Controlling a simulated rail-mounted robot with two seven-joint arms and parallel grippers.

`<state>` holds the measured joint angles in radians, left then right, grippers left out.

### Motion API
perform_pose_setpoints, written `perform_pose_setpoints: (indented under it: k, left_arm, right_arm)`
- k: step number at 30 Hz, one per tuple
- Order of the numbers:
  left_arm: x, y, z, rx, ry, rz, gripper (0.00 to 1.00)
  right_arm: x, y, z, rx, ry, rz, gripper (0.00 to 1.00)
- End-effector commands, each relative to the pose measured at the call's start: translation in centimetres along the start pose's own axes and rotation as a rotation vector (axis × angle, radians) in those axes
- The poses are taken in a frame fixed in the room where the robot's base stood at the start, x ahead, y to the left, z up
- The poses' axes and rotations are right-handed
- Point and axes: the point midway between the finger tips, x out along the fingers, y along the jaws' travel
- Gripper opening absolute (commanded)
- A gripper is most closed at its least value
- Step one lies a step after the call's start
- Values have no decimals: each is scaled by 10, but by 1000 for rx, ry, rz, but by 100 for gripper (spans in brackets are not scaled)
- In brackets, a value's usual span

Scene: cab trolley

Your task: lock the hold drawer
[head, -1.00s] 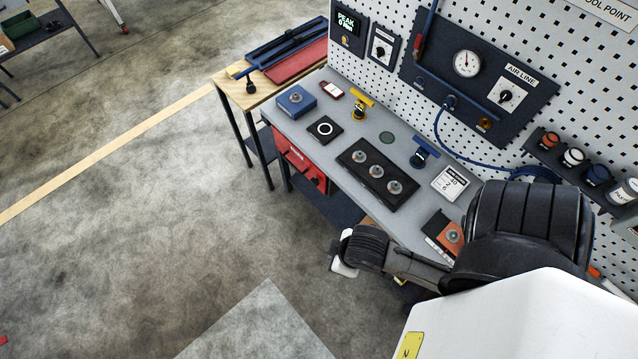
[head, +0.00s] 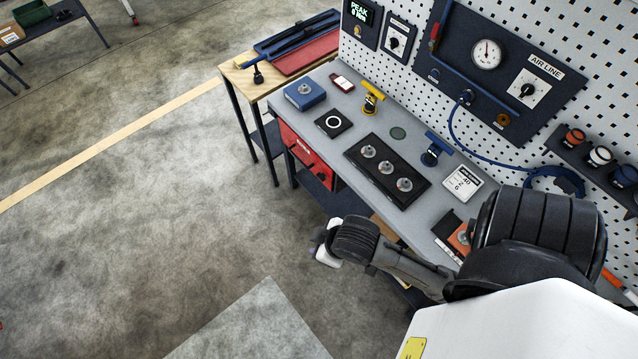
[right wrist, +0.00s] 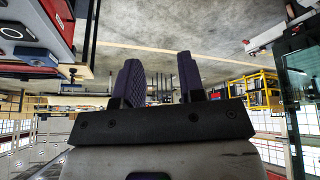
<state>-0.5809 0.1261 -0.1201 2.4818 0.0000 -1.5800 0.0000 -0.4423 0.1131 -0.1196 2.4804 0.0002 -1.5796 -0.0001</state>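The red drawer (head: 305,163) is set under the left part of the grey workbench (head: 330,86) in the head view. It looks closed, with a dark fitting on its front; a lock is too small to make out. My right arm comes in from the lower right, and its gripper end (head: 326,242) hangs over the floor in front of the bench, apart from the drawer. In the right wrist view, my right gripper (right wrist: 160,82) has its two dark fingers apart with nothing between them. My left gripper is not in view.
A pegboard (head: 560,60) stands behind. The floor (head: 150,210) to the left is clear.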

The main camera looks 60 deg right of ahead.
Motion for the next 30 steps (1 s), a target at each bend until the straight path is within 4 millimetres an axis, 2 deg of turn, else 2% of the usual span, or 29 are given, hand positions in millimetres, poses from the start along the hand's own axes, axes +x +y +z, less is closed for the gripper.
perform_pose_setpoints:
  k: [1, 5, 12, 20, 26, 30]
  left_arm:
    - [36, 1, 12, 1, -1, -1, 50]
    - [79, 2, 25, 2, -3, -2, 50]
    - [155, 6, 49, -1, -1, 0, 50]
    - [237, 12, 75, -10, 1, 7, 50]
    - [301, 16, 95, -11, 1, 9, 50]
    - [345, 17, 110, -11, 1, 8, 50]
  right_arm:
    - [31, 0, -5, 4, 47, 3, 41]
    - [60, 5, -33, 23, 155, 17, 54]
    - [107, 28, -78, 91, 333, 55, 74]
    - [174, 61, -116, 201, 435, 73, 74]
    - [236, 84, -142, 298, 472, 20, 74]
    - [281, 100, -168, 375, 538, -51, 74]
